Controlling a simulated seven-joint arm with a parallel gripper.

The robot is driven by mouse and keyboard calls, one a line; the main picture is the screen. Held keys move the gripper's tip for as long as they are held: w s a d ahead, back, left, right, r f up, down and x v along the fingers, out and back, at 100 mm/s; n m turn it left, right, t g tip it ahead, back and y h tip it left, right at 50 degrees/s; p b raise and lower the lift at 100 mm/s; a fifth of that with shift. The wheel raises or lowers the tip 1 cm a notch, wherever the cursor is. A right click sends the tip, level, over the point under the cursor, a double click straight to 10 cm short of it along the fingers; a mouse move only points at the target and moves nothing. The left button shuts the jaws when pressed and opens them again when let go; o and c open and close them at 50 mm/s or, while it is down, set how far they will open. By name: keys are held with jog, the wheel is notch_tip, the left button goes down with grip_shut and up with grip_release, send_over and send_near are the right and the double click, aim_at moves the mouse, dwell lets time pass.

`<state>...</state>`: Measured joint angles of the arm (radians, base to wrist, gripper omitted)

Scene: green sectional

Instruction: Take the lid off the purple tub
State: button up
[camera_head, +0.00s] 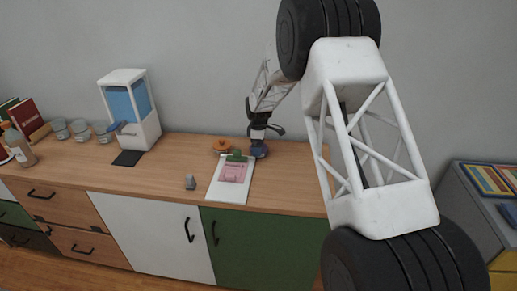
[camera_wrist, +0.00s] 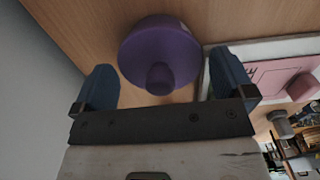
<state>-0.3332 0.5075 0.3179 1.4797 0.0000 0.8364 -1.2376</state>
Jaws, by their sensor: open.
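The purple tub (camera_wrist: 185,48) shows in the wrist view from above, a round purple body with its lid on. A purple knob (camera_wrist: 160,78) sticks up from the lid toward the camera. My gripper (camera_wrist: 164,80) is open, its two blue fingers on either side of the knob, with a visible gap to each side. I cannot tell how far above the lid the fingertips are. In the head view my gripper (camera_head: 259,149) points down at the back of the counter, and the tub is mostly hidden there.
A white board (camera_head: 216,190) with a pink sheet (camera_head: 233,172) and green clip (camera_head: 237,156) lies close by. An orange lidded pot (camera_head: 222,145) stands left of my gripper. A small grey object (camera_head: 190,182) and a white-blue dispenser (camera_head: 130,108) are further left. The wall is close behind.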

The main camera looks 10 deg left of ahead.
jog(key=c, duration=0.7)
jog(key=shift+r, duration=0.1)
jog(key=shift+r, duration=0.4)
notch_tip(320, 180, up, 3)
jog(key=shift+f, duration=0.1)
jog(key=s+d, duration=0.1)
jog(key=s, duration=0.4)
jog(key=s+d, duration=0.2)
jog(key=s, duration=0.3)
jog(key=s+d+r, duration=0.1)
jog(key=s+d, duration=0.1)
jog(key=s, duration=0.3)
jog(key=shift+s+r, duration=0.1)
